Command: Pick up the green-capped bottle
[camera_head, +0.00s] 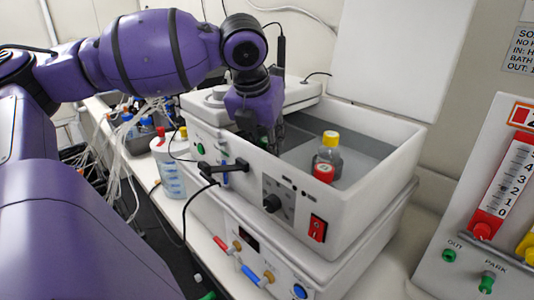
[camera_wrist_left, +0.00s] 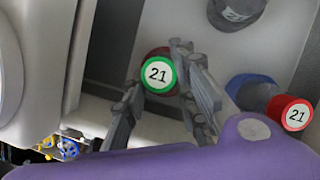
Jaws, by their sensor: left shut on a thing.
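The green-capped bottle shows in the left wrist view as a round white lid marked 21 with a green ring (camera_wrist_left: 158,74), between the two grey fingers. My left gripper (camera_wrist_left: 166,102) is shut on it. In the head view my left gripper (camera_head: 268,138) reaches down into the open white bath (camera_head: 385,130), near its left end. The bottle cannot be made out there, hidden by the gripper and the bath's front wall.
A yellow-capped bottle (camera_head: 330,141) and a red cap (camera_head: 324,172) stand to the right inside the bath. A wash bottle (camera_head: 170,170) stands left of the bath.

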